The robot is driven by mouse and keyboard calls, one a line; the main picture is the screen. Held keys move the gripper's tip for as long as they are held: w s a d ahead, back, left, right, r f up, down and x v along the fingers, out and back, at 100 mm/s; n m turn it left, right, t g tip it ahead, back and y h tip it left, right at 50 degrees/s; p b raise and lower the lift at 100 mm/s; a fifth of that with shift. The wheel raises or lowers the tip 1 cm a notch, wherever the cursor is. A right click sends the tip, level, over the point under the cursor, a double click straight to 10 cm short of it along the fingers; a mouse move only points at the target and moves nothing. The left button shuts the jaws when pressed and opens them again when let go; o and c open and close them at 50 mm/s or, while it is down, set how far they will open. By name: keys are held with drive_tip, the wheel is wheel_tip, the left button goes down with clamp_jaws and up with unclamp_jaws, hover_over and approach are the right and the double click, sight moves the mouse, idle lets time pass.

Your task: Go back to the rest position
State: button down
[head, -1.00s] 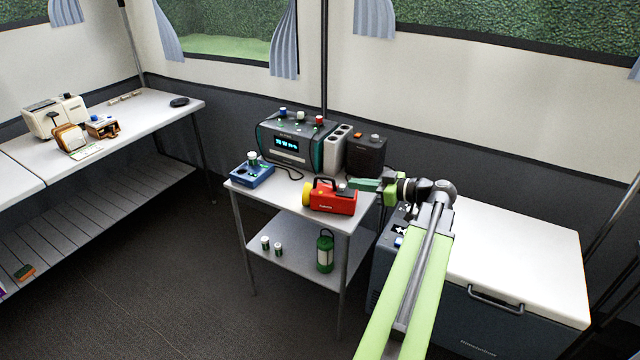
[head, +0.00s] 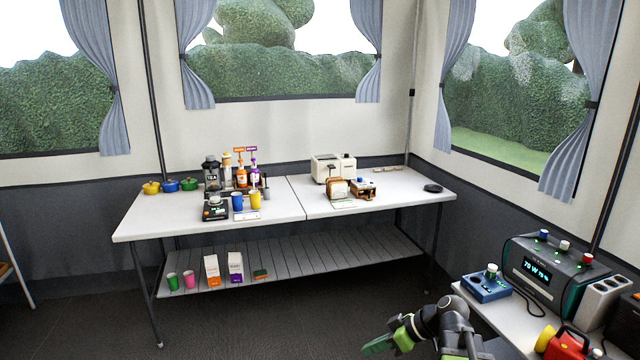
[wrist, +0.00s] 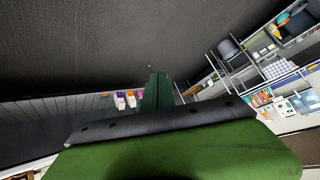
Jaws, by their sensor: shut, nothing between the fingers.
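My gripper (head: 378,346) shows at the bottom of the head view, left of the small side table. Its green fingers are shut with nothing between them. In the wrist view the shut green fingers (wrist: 157,92) point out over the dark floor, and nothing touches them. My arm's wrist and links rise from the bottom edge of the head view; the rest of the arm is out of the picture.
A long white table (head: 290,210) with bottles, cups and a toaster (head: 333,168) stands ahead. At the right, a side table (head: 462,300) holds a power unit (head: 540,268), a blue box (head: 486,284) and a red lantern (head: 566,343). The floor (head: 300,325) between is clear.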

drive_tip(key=s+a+f+m+g+h, duration=0.2)
drive_tip(key=s+a+f+g+h, duration=0.1)
drive_tip(key=s+a+f+h, duration=0.25)
drive_tip(key=d+f+m+h, duration=0.2)
drive_tip(key=d+m+h, duration=0.1)
drive_tip(key=d+m, duration=0.45)
wheel_tip(320, 180, up, 17)
drive_tip(key=m+p, duration=0.1)
drive_tip(key=p, duration=1.6)
drive_tip(key=shift+s+a+r, duration=0.15)
drive_tip(key=shift+s+a, duration=0.05)
drive_tip(key=shift+s, duration=0.15)
